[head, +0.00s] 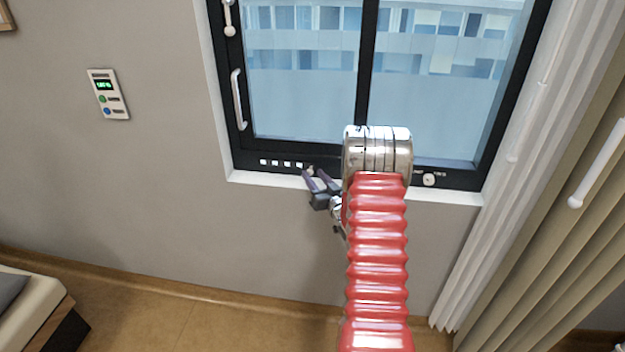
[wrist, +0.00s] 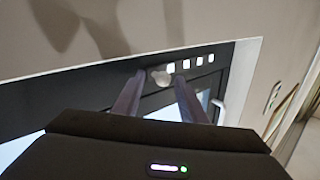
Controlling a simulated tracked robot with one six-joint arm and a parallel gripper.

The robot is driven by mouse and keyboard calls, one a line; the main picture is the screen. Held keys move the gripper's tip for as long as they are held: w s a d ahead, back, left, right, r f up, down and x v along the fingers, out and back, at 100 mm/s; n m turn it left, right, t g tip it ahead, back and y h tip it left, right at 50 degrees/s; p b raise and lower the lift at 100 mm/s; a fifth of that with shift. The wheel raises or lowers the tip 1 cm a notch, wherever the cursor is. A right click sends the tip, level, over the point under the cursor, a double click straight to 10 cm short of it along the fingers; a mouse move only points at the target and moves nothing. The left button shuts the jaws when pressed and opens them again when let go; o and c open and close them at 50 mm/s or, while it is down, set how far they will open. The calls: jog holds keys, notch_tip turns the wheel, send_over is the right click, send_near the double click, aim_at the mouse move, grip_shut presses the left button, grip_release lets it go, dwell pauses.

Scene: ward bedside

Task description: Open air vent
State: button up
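The air vent is a row of small white slots (head: 281,163) in the black lower window frame; the slots also show in the wrist view (wrist: 199,61). A round pale knob (wrist: 160,77) sits at the end of this row. My gripper (head: 316,173) is at the frame just right of the slots. In the wrist view, its two purple-grey fingers (wrist: 159,79) are apart, with the knob between their tips. I cannot tell whether either finger touches it. In the head view the fingers mostly hide this knob.
A second round knob (head: 429,179) is on the frame to the right, partly beside my red arm. A white window handle (head: 238,99) is at the left. A wall panel (head: 108,94) hangs further left. Curtains (head: 520,150) border the right. The wall below the sill is clear.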

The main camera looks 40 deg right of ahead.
jog(key=v, duration=1.3)
jog(key=shift+s, duration=0.35)
jog(key=shift+a+f, duration=0.1)
jog(key=shift+f, duration=0.05)
